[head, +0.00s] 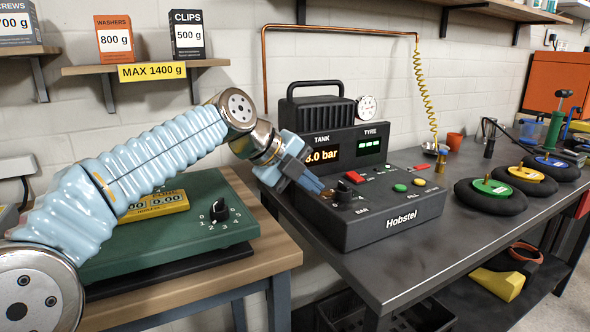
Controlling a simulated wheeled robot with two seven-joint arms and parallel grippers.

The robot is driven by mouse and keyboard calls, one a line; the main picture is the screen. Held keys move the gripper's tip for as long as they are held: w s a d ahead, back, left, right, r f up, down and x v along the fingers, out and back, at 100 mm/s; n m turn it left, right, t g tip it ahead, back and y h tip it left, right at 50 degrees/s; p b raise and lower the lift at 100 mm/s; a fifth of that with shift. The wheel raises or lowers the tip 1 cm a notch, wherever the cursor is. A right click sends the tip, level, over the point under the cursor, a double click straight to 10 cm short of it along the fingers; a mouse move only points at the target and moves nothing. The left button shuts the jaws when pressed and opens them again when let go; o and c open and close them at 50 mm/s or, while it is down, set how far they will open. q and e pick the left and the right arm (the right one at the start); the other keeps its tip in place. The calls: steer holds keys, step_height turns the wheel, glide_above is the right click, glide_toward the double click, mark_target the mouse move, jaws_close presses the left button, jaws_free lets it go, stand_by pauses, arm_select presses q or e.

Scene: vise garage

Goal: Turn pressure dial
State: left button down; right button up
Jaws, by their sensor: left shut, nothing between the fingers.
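The black compressor unit marked Hobstel (400,218) stands on the dark workbench. Its pressure dial (344,188) is a black knob on the sloped front panel, with BAR printed below it and a 4 at its right. The TANK display (322,155) glows orange and seems to read 8.0 bar, its first digit partly covered. The green TYRE display (370,146) is too small to read. My left gripper (317,187) is shut and empty, its blue fingertips just left of the dial. I cannot tell whether they touch it. The right gripper is not in view.
A green scale with a black knob (219,211) sits on the wooden bench at left, under my left arm. Red, green and yellow buttons lie right of the dial. A coiled yellow hose (422,85) hangs behind.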

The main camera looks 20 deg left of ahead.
mark_target(345, 189)
arm_select(q)
steer(key=w+d, duration=0.1)
steer(key=w, duration=0.1)
steer(key=w+d+f+p, duration=0.1)
steer(key=w+d, duration=0.1)
steer(key=shift+w+d+f, duration=0.1)
steer(key=shift+d, duration=0.05)
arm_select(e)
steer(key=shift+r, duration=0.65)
arm_select(q)
steer(key=shift+w+d+n+t+y, duration=0.25)
steer(key=shift+d+n+y, duration=0.2)
steer(key=shift+n, duration=0.25)
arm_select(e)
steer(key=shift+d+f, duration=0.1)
